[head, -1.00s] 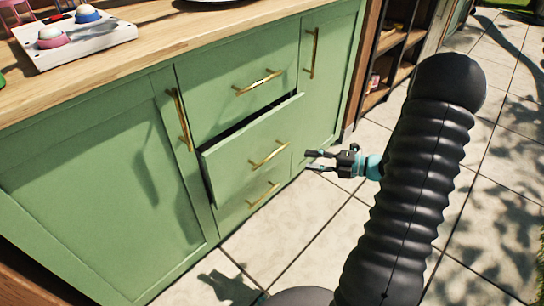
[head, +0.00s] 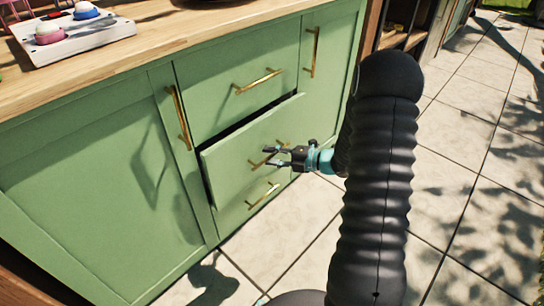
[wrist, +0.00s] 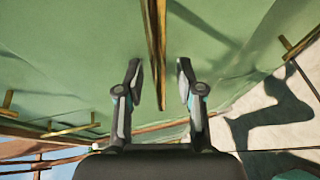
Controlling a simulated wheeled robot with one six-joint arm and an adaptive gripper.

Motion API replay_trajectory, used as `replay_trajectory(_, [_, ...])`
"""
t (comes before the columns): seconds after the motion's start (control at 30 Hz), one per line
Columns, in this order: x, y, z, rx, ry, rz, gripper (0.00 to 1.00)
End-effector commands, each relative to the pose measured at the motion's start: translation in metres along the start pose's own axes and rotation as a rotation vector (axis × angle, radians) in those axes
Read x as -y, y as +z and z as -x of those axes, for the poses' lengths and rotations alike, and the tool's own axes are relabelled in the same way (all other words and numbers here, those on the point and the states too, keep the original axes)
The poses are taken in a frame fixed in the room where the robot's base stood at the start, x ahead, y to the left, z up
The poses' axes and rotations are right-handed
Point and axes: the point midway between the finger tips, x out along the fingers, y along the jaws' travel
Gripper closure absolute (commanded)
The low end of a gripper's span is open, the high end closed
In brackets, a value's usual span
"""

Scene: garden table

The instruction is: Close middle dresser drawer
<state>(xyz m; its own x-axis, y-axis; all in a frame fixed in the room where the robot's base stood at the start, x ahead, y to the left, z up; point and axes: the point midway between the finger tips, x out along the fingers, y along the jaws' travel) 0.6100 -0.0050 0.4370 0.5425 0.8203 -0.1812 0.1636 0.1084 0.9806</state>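The middle drawer (head: 230,160) of the green dresser stands partly open, with a dark gap along its top edge. Its brass handle (head: 258,162) is partly hidden behind my gripper in the head view. My gripper (head: 268,157) is in front of this drawer at its handle. In the wrist view my gripper (wrist: 160,85) has its two fingers spread apart, with a brass bar (wrist: 155,50) showing between and beyond them. I cannot tell whether the fingers touch the bar or the drawer front.
The drawer above (head: 225,95) and the drawer below (head: 235,213) look shut. Cabinet doors with brass handles flank them. A white tray (head: 95,40) with pink and blue items sits on the wooden top. Open paved floor (head: 460,210) lies to the right.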

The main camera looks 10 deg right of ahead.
Motion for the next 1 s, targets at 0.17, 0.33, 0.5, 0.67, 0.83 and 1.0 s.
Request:
replay_trajectory(0.17, [0.000,0.000,-0.002,0.000,0.000,0.000,0.63])
replay_trajectory(0.33, [0.000,0.000,-0.002,0.000,0.000,0.000,0.78])
replay_trajectory(0.5, [0.000,0.000,-0.001,0.000,0.000,0.000,1.00])
replay_trajectory(0.67, [0.000,0.000,-0.001,0.000,0.000,0.000,1.00])
replay_trajectory(0.83, [-0.005,0.005,-0.013,-0.003,0.000,0.001,1.00])
replay_trajectory(1.0, [-0.010,0.015,-0.038,-0.002,-0.001,0.000,1.00])
